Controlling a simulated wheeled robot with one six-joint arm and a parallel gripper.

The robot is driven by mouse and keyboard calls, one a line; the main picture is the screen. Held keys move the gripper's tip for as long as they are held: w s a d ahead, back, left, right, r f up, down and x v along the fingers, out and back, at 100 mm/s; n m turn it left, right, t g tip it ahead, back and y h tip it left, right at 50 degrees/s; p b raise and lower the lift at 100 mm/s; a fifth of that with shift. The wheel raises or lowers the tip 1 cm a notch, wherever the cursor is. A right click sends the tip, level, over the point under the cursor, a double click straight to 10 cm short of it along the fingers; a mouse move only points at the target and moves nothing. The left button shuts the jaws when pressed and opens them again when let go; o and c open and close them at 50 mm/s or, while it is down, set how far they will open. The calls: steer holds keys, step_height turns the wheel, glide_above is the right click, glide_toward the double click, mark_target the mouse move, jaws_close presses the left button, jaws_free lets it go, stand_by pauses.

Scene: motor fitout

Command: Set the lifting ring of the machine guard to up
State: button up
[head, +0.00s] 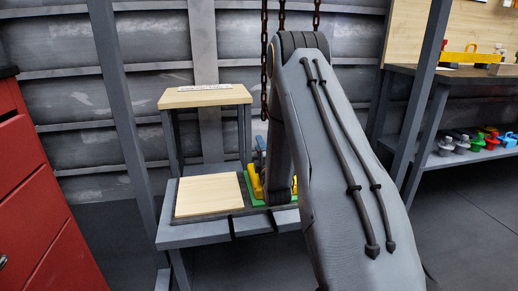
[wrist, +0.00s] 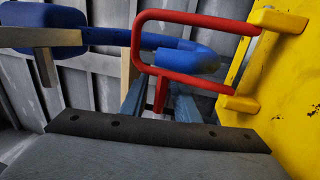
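The yellow machine guard (wrist: 285,75) fills the right of the wrist view. Its red lifting ring (wrist: 142,42), a U-shaped bar, is held by two yellow blocks and sticks out to the left from the yellow face. A short red stub points down from its lower bar. My gripper (wrist: 158,90) is just beyond the dark bolted strip. Two blue-grey finger-like parts stand apart there, with the red stub seen between them; contact is unclear. In the head view yellow parts of the guard (head: 255,183) show on a green base; my arm hides the ring and gripper.
A blue rod with a blue padded end (wrist: 65,28) crosses the wrist view's upper left, close to the ring. In the head view, a bench (head: 190,237) bears a wooden board (head: 208,194). Chains (head: 264,70) hang above. A red cabinet (head: 35,200) stands left.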

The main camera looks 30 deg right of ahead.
steer(key=shift+w, duration=0.15)
steer(key=shift+c, duration=0.4)
jaws_close()
steer(key=shift+r, duration=0.1)
steer(key=shift+s+a+r+p, duration=0.1)
steer(key=shift+s+r+p, duration=0.2)
steer(key=shift+p, duration=0.3)
steer(key=shift+o, duration=0.4)
jaws_free()
steer(key=shift+s, duration=0.1)
steer(key=shift+f, duration=0.1)
